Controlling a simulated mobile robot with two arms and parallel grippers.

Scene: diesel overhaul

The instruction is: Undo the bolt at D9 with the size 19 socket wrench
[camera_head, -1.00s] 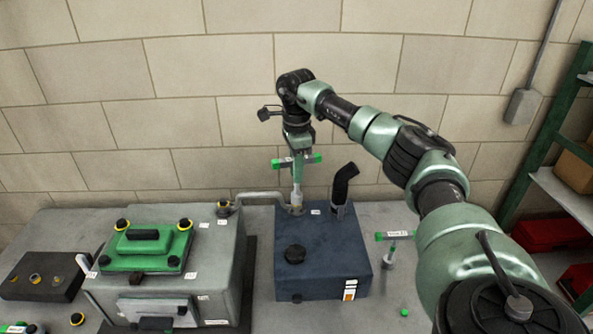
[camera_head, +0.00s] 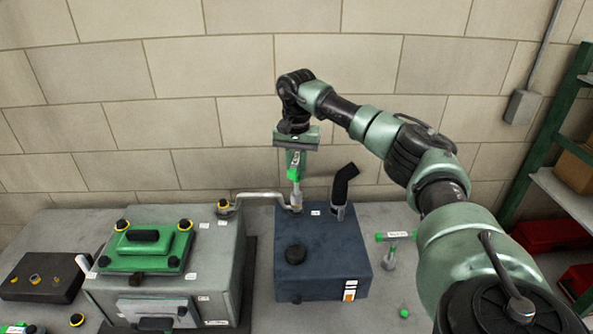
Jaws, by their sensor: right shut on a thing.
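My right gripper (camera_head: 295,158) is above the rear left of the blue tank (camera_head: 330,262) and is shut on a T-handled socket wrench. The wrench (camera_head: 296,186) is upright, with a green handle seen nearly end-on and a pale shaft and socket. Its lower end is over the flange of the grey pipe (camera_head: 262,196) where the pipe meets the tank. The socket hides whatever bolt is under it. The small labels are too small to read, so I cannot confirm D9 or the size. My left gripper is not in view.
A second green-handled T wrench (camera_head: 393,237) stands on the table right of the tank. A grey engine block (camera_head: 215,270) with a green cover (camera_head: 148,246) is at left. A dark block (camera_head: 40,276) with bolts lies farther left. A black elbow pipe (camera_head: 345,183) rises close right of the wrench.

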